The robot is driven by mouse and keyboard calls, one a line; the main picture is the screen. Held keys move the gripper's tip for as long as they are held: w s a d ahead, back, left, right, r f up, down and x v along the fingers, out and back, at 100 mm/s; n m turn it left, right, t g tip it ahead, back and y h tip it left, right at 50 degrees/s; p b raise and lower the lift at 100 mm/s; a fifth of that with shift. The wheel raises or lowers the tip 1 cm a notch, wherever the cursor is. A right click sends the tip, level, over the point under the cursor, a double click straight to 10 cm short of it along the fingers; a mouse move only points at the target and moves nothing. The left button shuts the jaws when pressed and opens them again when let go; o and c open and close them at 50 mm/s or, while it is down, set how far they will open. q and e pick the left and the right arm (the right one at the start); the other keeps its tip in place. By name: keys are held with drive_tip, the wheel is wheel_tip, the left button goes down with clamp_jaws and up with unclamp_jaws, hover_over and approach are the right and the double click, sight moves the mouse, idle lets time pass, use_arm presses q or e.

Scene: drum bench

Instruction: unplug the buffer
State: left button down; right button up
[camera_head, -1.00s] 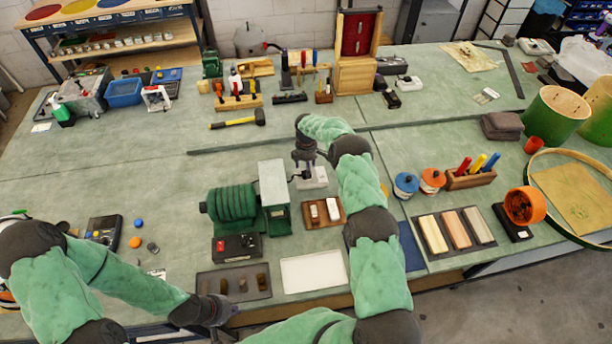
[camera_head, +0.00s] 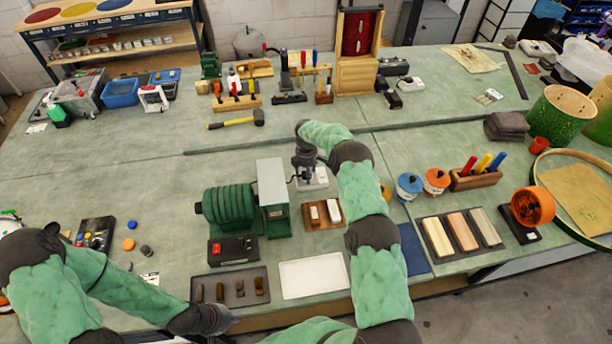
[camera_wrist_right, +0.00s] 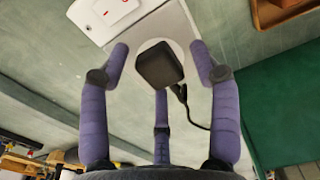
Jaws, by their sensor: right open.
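The buffer (camera_head: 228,205) is a green ribbed machine with a grey box (camera_head: 272,185) on its right, standing mid-bench. A white socket block (camera_head: 320,183) lies right of it; the right wrist view shows its red-marked switch (camera_wrist_right: 112,10). A black plug (camera_wrist_right: 160,66) sits on the block's round socket, and its cord (camera_wrist_right: 188,108) runs towards the buffer side. My right gripper (camera_head: 305,172) is over the block. In the right wrist view its purple fingers (camera_wrist_right: 160,60) are open around the plug, apart from it. My left gripper (camera_head: 222,326) is low by the front edge; its fingers are unclear.
A red-buttoned control box (camera_head: 234,251) stands before the buffer. A tray of small brown pieces (camera_head: 262,294), a white tray (camera_head: 285,286) and a wooden tray with white blocks (camera_head: 309,221) lie nearby. Behind lies a hammer (camera_head: 236,123).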

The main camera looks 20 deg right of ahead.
drive_tip(key=shift+f+b, duration=0.1)
drive_tip(key=shift+b, duration=0.85)
idle(0.6)
drive_tip(key=shift+s, duration=0.1)
drive_tip(key=shift+c, duration=0.3)
clamp_jaws()
drive_tip(key=shift+o, duration=1.9)
unclamp_jaws()
